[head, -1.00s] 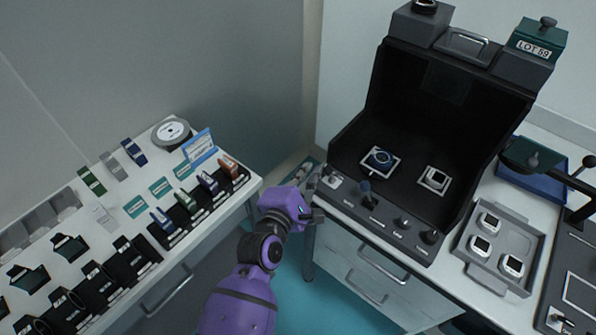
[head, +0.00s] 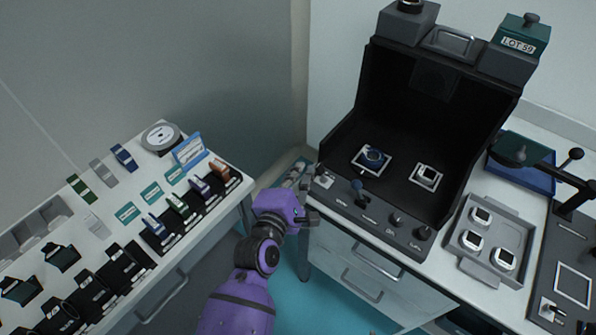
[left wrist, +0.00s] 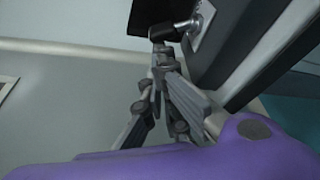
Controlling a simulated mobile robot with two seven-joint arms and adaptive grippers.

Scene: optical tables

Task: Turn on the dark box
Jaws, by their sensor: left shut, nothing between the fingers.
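The dark box (head: 429,122) stands open on the right-hand table, with a sloped control strip (head: 375,222) along its front. A lever switch on a pale plate (head: 325,178) sits at the left end of this strip. In the left wrist view the switch lever (left wrist: 182,28) has a black tip and sticks out from its plate. My left gripper (head: 311,192) is at the box's front left corner. In the left wrist view its closed, empty fingertips (left wrist: 161,50) are right by the lever's black tip; I cannot tell whether they touch.
Knobs (head: 397,219) line the strip. A grey tray (head: 493,241) stands to the right. The left table (head: 113,238) holds several cases and cards. A gap of floor separates the tables.

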